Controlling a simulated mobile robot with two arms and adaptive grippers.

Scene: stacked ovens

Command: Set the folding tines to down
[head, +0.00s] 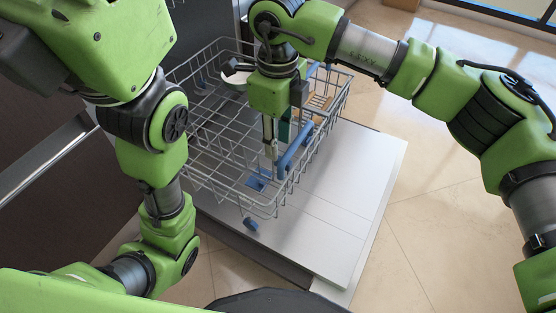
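A grey wire dishwasher rack (205,172) is pulled out over the lowered white door. A blue bar (296,148), which looks like part of the folding tines, slants up to the right inside the rack's right half. Whether the tines are up or down is hard to tell. My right gripper (273,152) points down into the rack, just left of the blue bar. Its fingertips are small and close to the bar; contact and opening cannot be made out. My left arm runs down the left side, and its gripper is not visible.
The white door panel (350,200) lies flat under and right of the rack. A white dish (236,84) sits at the rack's back. A dark front with a metal handle (45,158) stands at left. Tiled floor (440,230) is clear on the right.

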